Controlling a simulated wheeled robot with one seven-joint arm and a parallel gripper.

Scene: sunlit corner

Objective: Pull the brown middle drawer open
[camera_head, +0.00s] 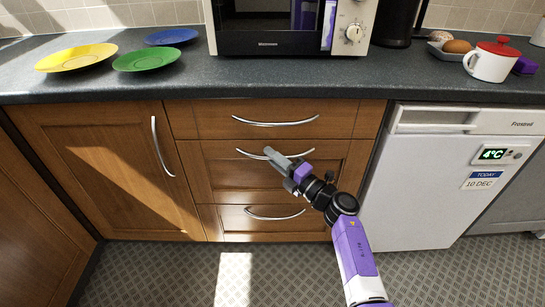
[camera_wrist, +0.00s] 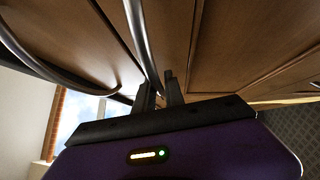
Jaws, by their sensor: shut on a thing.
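The brown middle drawer (camera_head: 222,174) is a wooden front in the cabinet under the counter, between the top and bottom drawers. It looks flush with its neighbours. Its curved metal handle (camera_head: 248,154) runs across its upper part. My gripper (camera_head: 269,153) reaches it from the lower right and is shut on the handle near its middle. In the wrist view, the handle bar (camera_wrist: 140,40) runs down between the fingers of my gripper (camera_wrist: 160,88). The fingers and arm hide part of the handle and the drawer's right side.
The top drawer (camera_head: 210,119) and bottom drawer (camera_head: 227,221) have similar handles. A cupboard door (camera_head: 95,150) stands left, a white fridge (camera_head: 420,185) right. Plates, a microwave (camera_head: 265,43) and a mug (camera_head: 488,66) are on the counter (camera_head: 215,82). The floor in front (camera_head: 180,265) is clear.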

